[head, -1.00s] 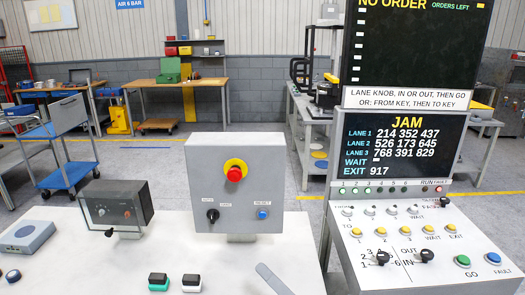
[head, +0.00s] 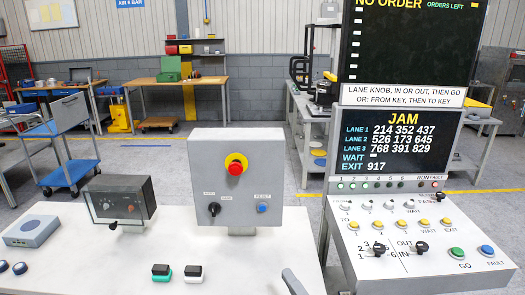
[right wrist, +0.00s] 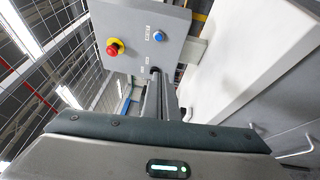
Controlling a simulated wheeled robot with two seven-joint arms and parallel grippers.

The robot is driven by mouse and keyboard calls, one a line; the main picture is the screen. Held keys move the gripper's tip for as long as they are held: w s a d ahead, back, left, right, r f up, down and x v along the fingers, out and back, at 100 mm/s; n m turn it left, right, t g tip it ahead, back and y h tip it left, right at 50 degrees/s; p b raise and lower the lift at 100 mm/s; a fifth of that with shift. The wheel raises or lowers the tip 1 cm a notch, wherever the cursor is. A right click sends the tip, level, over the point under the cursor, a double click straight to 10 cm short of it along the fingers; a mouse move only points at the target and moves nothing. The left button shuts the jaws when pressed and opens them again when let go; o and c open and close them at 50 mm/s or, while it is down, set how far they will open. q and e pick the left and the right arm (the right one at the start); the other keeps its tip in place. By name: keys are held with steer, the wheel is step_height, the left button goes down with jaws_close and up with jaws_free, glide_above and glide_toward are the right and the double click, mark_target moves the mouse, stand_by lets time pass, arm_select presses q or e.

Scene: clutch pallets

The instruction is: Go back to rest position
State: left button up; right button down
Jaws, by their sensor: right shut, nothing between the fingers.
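My right gripper (head: 293,282) shows as a narrow grey shape at the bottom edge of the head view, over the white table just left of the control console. In the right wrist view its fingers (right wrist: 162,98) are together with nothing between them. The grey switch box (head: 268,150) stands behind it, with a red emergency button (head: 235,168) on a yellow ring, a black knob and a blue button. The box also shows at the top of the right wrist view (right wrist: 140,22). My left gripper is in neither current view.
The console panel (head: 425,270) with knobs and buttons stands at right under a screen (head: 400,150) reading JAM. A dark meter box (head: 120,200), a grey-blue device (head: 36,230) and two small black-topped blocks sit on the white table (head: 95,262). A blue cart stands behind.

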steer(key=s+d+f+m+g+h, duration=0.5)
steer(key=s+d+f+m+h, duration=0.45)
steer(key=f+m, duration=0.45)
steer(key=s+d+f+m+g, duration=0.2)
steer(key=s+f+m+g, duration=0.1)
steer(key=s, duration=0.4)
steer(key=s+d+f+m+g+y, duration=0.1)
steer(key=s+d+f+m+g, duration=0.15)
steer(key=s, duration=0.55)
steer(key=s+d+f+m+g, duration=0.2)
steer(key=s+f+m+g, duration=0.1)
steer(key=s, duration=0.4)
step_height(320, 180, down, 29)
steer(key=s+g+b, duration=0.1)
steer(key=b, duration=0.1)
steer(key=s+d+f+g+b, duration=0.1)
steer(key=s+d+f, duration=0.1)
steer(key=s+f, duration=1.6)
step_height(320, 180, down, 2)
steer(key=shift+s+d+f+n, duration=0.1)
steer(key=shift+s+d+n, duration=0.25)
steer(key=shift+n, duration=0.1)
